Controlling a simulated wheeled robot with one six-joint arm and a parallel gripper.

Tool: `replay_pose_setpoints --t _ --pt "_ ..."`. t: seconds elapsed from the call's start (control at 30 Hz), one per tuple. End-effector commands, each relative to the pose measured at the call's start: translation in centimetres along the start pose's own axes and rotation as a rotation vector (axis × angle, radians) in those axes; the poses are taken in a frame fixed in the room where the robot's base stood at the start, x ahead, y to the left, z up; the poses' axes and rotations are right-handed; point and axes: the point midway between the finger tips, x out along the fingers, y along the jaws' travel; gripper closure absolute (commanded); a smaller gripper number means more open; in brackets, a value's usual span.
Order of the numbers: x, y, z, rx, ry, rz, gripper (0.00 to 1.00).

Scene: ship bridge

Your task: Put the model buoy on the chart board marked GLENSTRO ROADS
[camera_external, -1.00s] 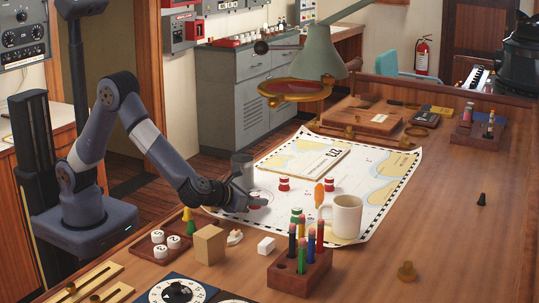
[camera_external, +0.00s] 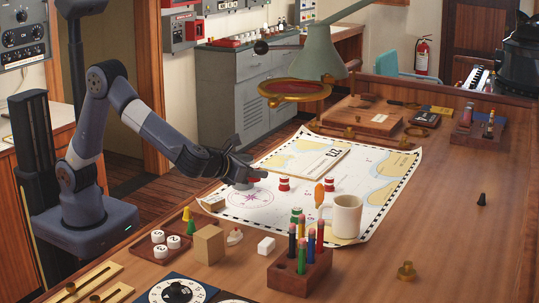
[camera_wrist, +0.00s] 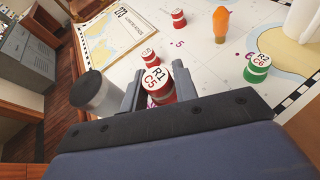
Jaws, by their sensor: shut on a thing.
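My gripper (camera_external: 252,180) is shut on a red and white model buoy (camera_wrist: 157,86) marked R1 C5, held between both fingers above the chart. In the external view only a bit of red shows at the fingertips. The chart board (camera_external: 318,163), a pale board with a brown edge, lies flat on the far left part of the chart, beyond my gripper. It also shows at upper left in the wrist view (camera_wrist: 112,36), apart from the held buoy; its lettering is too small to read surely.
Two other red buoys (camera_external: 284,184) (camera_external: 329,184) stand on the chart, with a green buoy (camera_external: 296,215), an orange item (camera_external: 319,194) and a white mug (camera_external: 346,217). A lamp (camera_external: 320,55) overhangs the chart's far side.

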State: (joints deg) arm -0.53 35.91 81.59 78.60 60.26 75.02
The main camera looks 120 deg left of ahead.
Motion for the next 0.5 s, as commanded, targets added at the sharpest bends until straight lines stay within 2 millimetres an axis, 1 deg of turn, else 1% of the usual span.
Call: replay_pose_setpoints --t 0.03,0.1,0.27,0.37,0.47,0.5 --pt "-0.3 0.0 0.7 -0.002 -0.001 -0.001 0.93" --pt "-0.5 0.1 1.2 -0.002 0.000 -0.001 0.93" --pt "-0.4 0.2 1.7 0.001 0.001 0.001 0.93" --pt "0.8 0.7 2.5 0.000 0.001 0.002 0.93" --pt "3.2 1.6 3.9 -0.001 0.000 0.003 0.93" --pt "4.5 2.2 4.6 0.000 0.001 0.002 0.93"
